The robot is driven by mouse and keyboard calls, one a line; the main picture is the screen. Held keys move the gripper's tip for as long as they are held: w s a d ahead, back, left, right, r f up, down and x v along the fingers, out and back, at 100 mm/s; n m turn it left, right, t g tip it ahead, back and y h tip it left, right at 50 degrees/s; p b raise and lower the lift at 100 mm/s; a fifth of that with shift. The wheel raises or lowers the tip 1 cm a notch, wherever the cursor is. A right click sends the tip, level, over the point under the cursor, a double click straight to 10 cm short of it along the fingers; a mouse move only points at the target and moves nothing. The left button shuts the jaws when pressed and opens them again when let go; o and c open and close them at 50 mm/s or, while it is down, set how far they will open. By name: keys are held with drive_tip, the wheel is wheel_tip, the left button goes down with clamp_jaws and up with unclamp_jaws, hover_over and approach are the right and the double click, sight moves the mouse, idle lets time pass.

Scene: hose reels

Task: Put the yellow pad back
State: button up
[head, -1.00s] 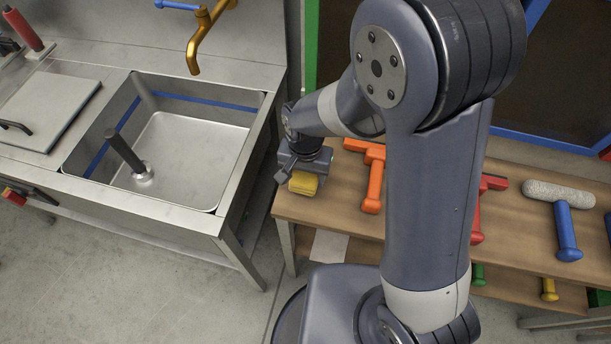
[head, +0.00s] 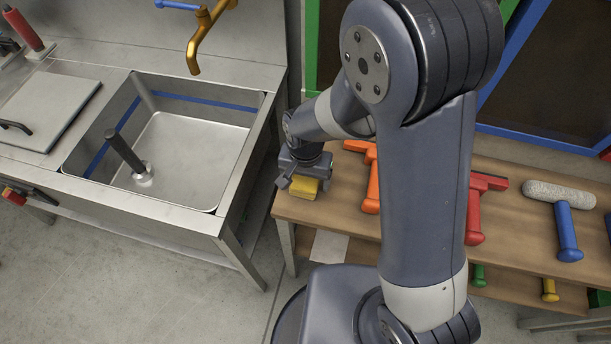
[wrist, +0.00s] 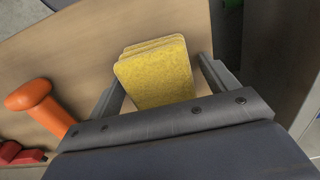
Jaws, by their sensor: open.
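A yellow pad (head: 303,187) lies at the left end of the wooden bench top (head: 340,212), below my gripper (head: 304,181). In the wrist view the yellow pad (wrist: 158,75) shows stacked, slightly offset edges at its far end, so it seems to lie on one or more similar pads. My gripper (wrist: 163,78) is open, with one finger on each side of the pad. The pad's near end is hidden by the gripper body.
An orange tool (head: 372,185), a red tool (head: 476,210) and a blue-handled roller (head: 565,225) lie to the right on the bench. A steel sink (head: 185,150) stands to the left, across a narrow gap. A lower shelf holds green and yellow handles.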

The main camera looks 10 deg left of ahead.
wheel_tip(320, 180, up, 12)
idle(0.6)
drive_tip(key=shift+r, duration=0.1)
wheel_tip(320, 180, down, 12)
drive_tip(key=shift+w+r, duration=0.1)
drive_tip(key=shift+r, duration=0.8)
